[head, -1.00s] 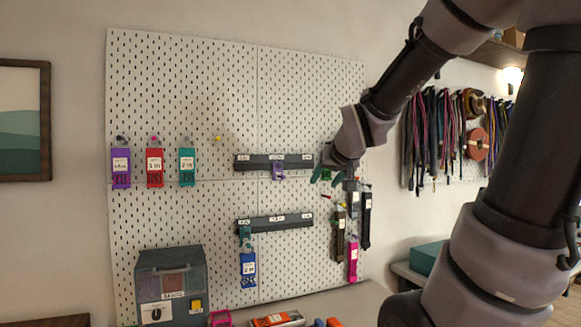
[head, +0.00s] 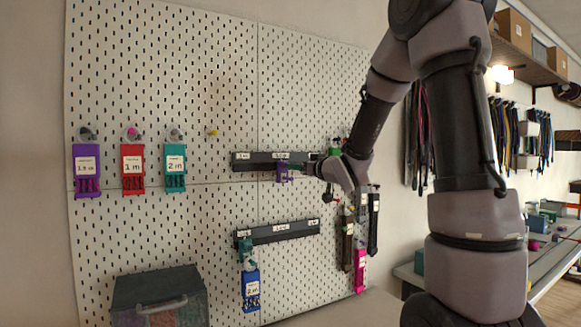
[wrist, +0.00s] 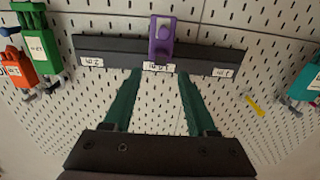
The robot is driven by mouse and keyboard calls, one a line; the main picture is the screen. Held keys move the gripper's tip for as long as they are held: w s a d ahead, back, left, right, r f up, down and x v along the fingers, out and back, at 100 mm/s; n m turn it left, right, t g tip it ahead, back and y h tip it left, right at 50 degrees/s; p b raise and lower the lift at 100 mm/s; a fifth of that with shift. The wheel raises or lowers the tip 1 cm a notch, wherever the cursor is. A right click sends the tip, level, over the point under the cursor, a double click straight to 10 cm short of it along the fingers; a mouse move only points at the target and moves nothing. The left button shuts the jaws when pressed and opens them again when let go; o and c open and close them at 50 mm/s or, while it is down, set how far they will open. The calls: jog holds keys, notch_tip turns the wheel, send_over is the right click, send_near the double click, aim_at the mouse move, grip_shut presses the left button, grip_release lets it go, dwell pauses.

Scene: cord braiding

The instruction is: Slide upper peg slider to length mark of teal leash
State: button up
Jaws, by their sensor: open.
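The upper rail (head: 255,163) is a dark bar on the pegboard with small white length labels. The purple upper peg slider (head: 283,172) sits on it near the middle label. In the wrist view the slider (wrist: 162,40) is just beyond my fingertips, beside the middle label (wrist: 158,67). My gripper (wrist: 160,74) is open and empty, its two green fingers apart and pointing at the rail. In the head view my gripper covers the rail's right end. The teal leash card (head: 175,167), marked 2 m, hangs at the left.
Purple (head: 87,170) and red (head: 133,168) cards hang left of the teal one. A lower rail (head: 280,230) has a teal slider (head: 246,250) with a blue card (head: 251,290) below. Dark and pink (head: 360,270) cards hang at the right. A grey box (head: 160,295) stands at the lower left.

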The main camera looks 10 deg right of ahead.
aim_at(286, 172)
jog(key=x, duration=0.6)
grip_shut()
dwell(1.4)
